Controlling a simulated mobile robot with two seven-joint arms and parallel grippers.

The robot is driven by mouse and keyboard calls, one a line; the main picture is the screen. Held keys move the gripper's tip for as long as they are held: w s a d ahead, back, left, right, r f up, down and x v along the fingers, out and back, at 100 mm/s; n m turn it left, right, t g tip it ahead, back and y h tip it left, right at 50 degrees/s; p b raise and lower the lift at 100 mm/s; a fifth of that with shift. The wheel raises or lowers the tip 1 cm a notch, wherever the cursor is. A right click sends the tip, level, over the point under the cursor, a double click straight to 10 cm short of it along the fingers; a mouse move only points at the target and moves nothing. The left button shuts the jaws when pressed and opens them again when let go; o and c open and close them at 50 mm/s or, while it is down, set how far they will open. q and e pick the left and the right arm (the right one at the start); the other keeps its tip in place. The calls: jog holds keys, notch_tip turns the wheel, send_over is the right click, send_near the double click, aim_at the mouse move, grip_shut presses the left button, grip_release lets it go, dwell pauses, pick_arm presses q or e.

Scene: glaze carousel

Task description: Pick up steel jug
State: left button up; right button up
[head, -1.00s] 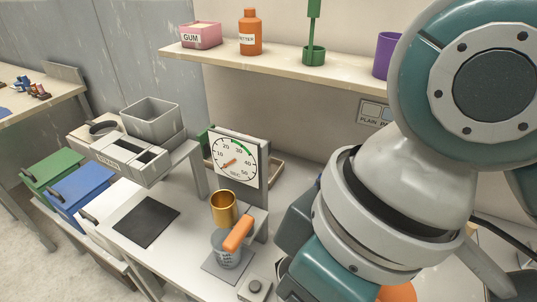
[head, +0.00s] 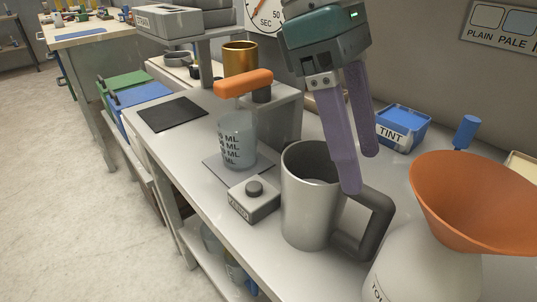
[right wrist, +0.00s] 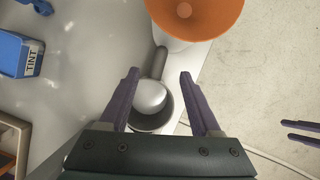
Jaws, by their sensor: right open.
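The steel jug (head: 308,215) stands upright on the grey bench, its dark handle (head: 375,225) towards the right. In the right wrist view, the jug (right wrist: 152,122) shows from above, with its handle (right wrist: 160,62) pointing up the picture. My right gripper (head: 361,172) is open, pointing down, with its purple fingers over the jug's handle side. In the right wrist view, the fingers (right wrist: 158,75) lie either side of the jug and handle. Whether they touch it I cannot tell. My left gripper (right wrist: 284,129) shows its parted fingers at the right edge of the right wrist view.
A white vessel with an orange funnel (head: 470,205) stands close right of the handle. A grey button box (head: 254,205) and a measuring beaker (head: 237,140) stand left of the jug. A blue TINT bin (head: 403,125) is behind. The bench's front edge is close.

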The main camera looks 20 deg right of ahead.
aim_at(369, 192)
jog(key=b+x, duration=0.1)
jog(key=x, duration=0.7)
jog(key=shift+s+d+f, duration=0.15)
grip_shut()
dwell(1.1)
